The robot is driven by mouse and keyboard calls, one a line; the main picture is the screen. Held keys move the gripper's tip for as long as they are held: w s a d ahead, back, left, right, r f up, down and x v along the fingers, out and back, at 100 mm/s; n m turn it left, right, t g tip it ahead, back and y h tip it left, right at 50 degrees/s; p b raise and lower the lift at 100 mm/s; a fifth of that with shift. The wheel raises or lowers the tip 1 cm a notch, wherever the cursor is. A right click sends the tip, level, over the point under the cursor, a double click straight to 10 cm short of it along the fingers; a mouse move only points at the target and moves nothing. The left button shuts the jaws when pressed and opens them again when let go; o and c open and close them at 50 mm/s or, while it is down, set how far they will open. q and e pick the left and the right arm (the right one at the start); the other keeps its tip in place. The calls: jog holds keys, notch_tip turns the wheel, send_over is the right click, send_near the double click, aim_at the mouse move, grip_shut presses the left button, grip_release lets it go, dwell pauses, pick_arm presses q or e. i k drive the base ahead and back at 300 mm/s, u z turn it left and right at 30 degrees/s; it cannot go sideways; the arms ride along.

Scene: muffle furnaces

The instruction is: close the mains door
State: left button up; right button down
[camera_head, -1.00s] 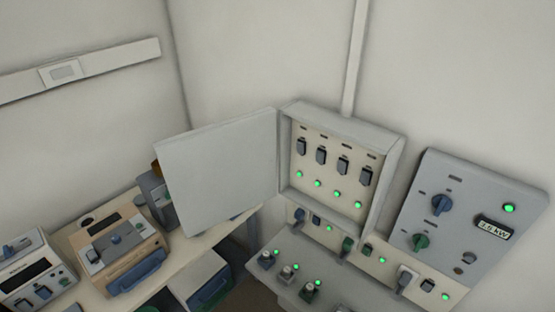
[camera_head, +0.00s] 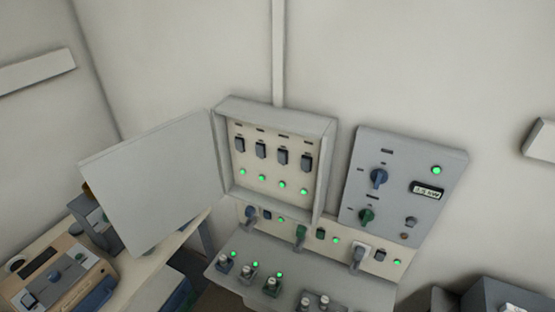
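The mains door (camera_head: 158,184) is a flat pale grey panel hinged on the left edge of the wall-mounted mains box (camera_head: 325,165). It stands wide open, swung out to the left. Inside the box is a cream panel with a row of dark breaker switches (camera_head: 261,150) and a row of lit green lamps (camera_head: 264,178) below them. Neither of my grippers shows in the head view.
A grey control panel (camera_head: 394,210) with knobs and a small display is on the wall to the right. Below the box, a grey shelf (camera_head: 235,247) carries several switches, with sockets and plugs above it. A furnace unit (camera_head: 62,281) sits on the bench at lower left.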

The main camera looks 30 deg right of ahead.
aim_at(149, 185)
jog(key=u, duration=0.35)
jog(key=k, duration=0.55)
jog(key=u, duration=1.1)
jog(key=i, duration=0.65)
jog(key=z, duration=0.7)
jog(key=i, duration=0.55)
jog(key=z, duration=0.65)
